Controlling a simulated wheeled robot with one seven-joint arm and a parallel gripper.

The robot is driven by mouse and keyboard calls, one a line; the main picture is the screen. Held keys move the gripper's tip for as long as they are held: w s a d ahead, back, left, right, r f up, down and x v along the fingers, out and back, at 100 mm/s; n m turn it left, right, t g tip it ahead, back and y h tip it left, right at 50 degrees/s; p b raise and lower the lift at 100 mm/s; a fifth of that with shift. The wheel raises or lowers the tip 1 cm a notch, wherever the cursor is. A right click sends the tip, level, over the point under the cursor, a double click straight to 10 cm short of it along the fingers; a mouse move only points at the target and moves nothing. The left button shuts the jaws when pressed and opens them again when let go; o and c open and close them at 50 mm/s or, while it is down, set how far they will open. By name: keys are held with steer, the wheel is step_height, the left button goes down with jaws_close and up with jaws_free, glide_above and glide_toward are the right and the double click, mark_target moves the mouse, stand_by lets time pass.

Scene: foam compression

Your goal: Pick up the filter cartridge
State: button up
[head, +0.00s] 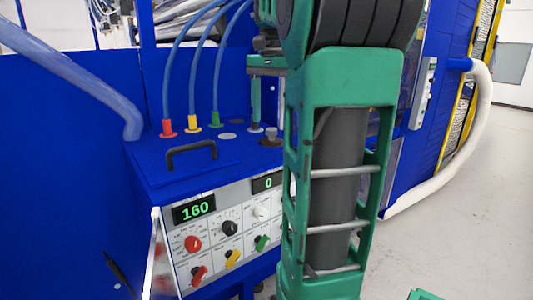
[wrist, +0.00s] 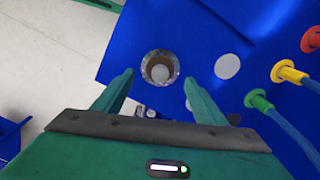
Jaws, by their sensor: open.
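What looks like the filter cartridge is a round, hollow, metal-rimmed cylinder (wrist: 160,67) set in the blue top of the machine. Its inside is tan with a pale disc at the bottom. In the head view it appears as a short grey-brown piece (head: 270,138) standing slightly above the top, near the right edge. My gripper (wrist: 158,80) is open and empty, its two green fingers on either side of the cylinder in the wrist view. In the head view one finger (head: 256,100) hangs above the blue top; my arm hides the other. I see no contact with the cylinder.
Red (head: 167,130), yellow (head: 193,123) and green (head: 215,120) hose fittings stand on the blue top. A black handle (head: 191,153) is in front of them. The front control panel (head: 228,230) has knobs and displays. Open floor (head: 460,215) lies right.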

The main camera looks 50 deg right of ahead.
mark_target(271, 129)
steer(key=shift+w+f, duration=0.1)
steer(key=shift+f, duration=2.4)
steer(key=c, duration=1.6)
steer(key=shift+o, duration=0.2)
steer(key=shift+r, duration=0.1)
steer(key=shift+d+r, duration=0.1)
steer(key=shift+r, duration=3.7)
step_height(271, 129, up, 10)
steer(key=shift+r, duration=0.1)
